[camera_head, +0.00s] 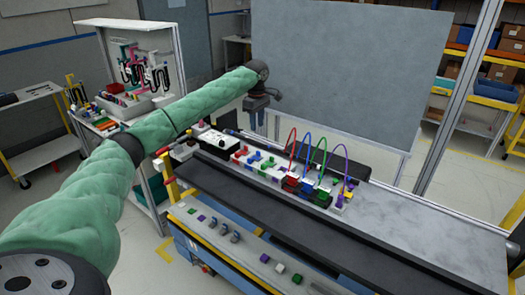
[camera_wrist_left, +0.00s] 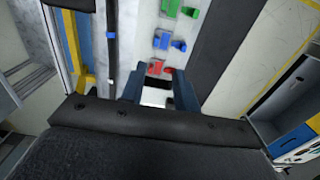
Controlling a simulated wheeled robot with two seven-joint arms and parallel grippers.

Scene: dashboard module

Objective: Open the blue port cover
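The dashboard module is a pale panel with rows of small coloured parts. In the wrist view a blue part (camera_wrist_left: 161,42), which looks like the blue port cover, sits between a green part (camera_wrist_left: 189,11) and a red part (camera_wrist_left: 156,67). In the head view small blue pieces (camera_head: 257,155) lie along the panel; whether the cover is shut is too small to tell. My left gripper (camera_head: 262,118) hangs above the panel's far left part. In the wrist view its two fingers (camera_wrist_left: 158,86) are apart and empty, with the red part near their tips. My right gripper is not in view.
Looped red, blue, green and purple cables (camera_head: 308,150) stand up right of the small covers. Loose blocks and knobs lie along the bench's front ledge (camera_head: 250,250). The dark strip (camera_head: 350,240) on the right is bare. A large grey board (camera_head: 350,70) stands behind.

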